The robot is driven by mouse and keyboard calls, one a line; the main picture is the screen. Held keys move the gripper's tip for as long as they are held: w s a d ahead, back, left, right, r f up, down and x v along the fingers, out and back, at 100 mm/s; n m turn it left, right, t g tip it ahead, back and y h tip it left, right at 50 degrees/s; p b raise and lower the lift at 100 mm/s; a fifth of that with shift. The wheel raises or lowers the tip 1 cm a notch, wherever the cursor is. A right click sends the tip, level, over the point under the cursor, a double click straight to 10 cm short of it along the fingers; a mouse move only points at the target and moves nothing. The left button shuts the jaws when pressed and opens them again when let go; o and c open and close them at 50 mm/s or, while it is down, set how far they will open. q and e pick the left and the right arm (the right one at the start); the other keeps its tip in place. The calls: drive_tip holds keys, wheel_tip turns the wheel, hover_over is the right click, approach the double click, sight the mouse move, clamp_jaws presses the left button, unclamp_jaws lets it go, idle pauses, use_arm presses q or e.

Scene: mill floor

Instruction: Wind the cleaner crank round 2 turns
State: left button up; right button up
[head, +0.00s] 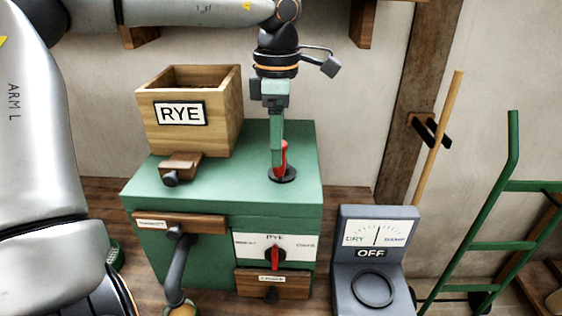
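The cleaner is a green box-shaped machine (220,182) with a wooden hopper marked RYE on top. On its front left a dark grey crank arm (174,272) hangs down from a shaft, with a tan knob (183,311) at its lower end, cut by the frame's bottom edge. A red upright handle (284,158) stands on a round black base on the machine's top. My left gripper (277,162) points straight down at this red handle, its green finger overlapping it. Whether it grips the handle is unclear. My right gripper is out of view.
A red pointer knob (275,257) sits on the white front panel, above a small wooden drawer (272,284). A grey DRY/DAMP meter marked OFF (347,222) stands to the right. A wooden pole (438,140) and a green hand truck (490,215) are farther right.

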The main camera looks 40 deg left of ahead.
use_arm(q)
drive_tip(key=shift+o, duration=0.6)
drive_tip(key=shift+r, duration=0.1)
wheel_tip(320, 180, up, 3)
drive_tip(key=shift+f+p, duration=0.2)
drive_tip(key=shift+p, duration=1.05)
wheel_tip(320, 180, up, 2)
drive_tip(key=shift+r+p, duration=0.15)
drive_tip(key=shift+p, duration=0.65)
drive_tip(key=shift+r, duration=2)
drive_tip(key=shift+f, duration=0.1)
